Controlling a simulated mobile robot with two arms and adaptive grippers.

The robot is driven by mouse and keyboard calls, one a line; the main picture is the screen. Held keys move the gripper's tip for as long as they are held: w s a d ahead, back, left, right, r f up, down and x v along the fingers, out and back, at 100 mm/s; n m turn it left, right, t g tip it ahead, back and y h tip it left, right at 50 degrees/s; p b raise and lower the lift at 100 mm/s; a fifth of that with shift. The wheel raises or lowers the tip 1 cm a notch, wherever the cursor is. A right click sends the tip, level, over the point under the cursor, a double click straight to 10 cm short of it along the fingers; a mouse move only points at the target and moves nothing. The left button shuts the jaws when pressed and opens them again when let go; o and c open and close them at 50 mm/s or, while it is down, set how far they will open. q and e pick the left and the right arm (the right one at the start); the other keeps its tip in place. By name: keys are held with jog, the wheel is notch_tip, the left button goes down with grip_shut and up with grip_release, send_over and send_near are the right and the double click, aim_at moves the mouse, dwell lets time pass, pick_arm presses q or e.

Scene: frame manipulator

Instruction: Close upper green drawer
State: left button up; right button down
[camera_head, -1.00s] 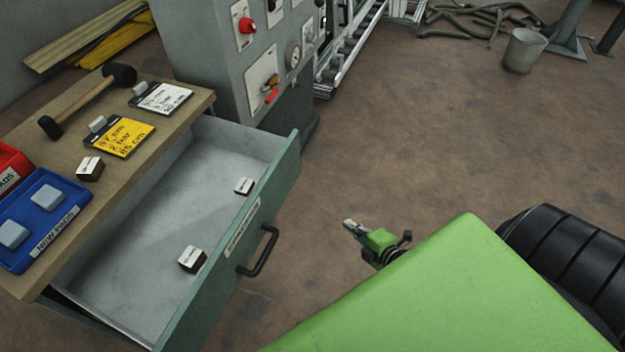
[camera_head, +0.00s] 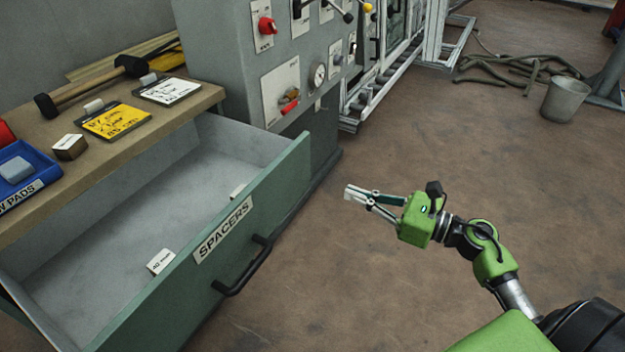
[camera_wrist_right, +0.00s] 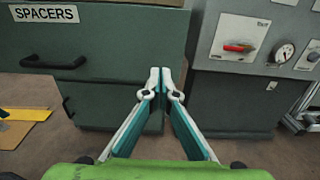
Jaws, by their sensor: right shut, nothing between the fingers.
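The upper green drawer (camera_head: 215,245), labelled SPACERS, stands pulled far out from under the wooden worktop (camera_head: 120,145). Its black handle (camera_head: 243,266) is on the front face. Two white-topped spacer blocks lie inside, one (camera_head: 161,261) near the front and one (camera_head: 238,190) partly hidden by the front panel. My right gripper (camera_head: 350,194) is shut and empty, in the air to the right of the drawer front and apart from it. In the right wrist view, the shut fingertips (camera_wrist_right: 161,72) point towards the drawer front (camera_wrist_right: 110,40), right of its label and handle (camera_wrist_right: 53,62). My left gripper is not in view.
A grey control cabinet (camera_head: 225,50) with knobs and a gauge stands behind the drawer. A hammer (camera_head: 90,85), signs and a blue tray (camera_head: 40,172) lie on the worktop. A bucket (camera_head: 565,100) and hoses are far right. The floor right of the drawer is clear.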

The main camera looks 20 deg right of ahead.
aim_at(299, 173)
jog(key=x, duration=1)
jog(key=shift+w+a+p, duration=0.15)
jog(key=shift+w+p, duration=0.15)
jog(key=shift+w, duration=0.05)
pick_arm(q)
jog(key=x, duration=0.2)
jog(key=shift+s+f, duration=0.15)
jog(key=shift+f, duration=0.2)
pick_arm(e)
jog(key=shift+w+a, duration=0.25)
jog(key=shift+w, duration=0.05)
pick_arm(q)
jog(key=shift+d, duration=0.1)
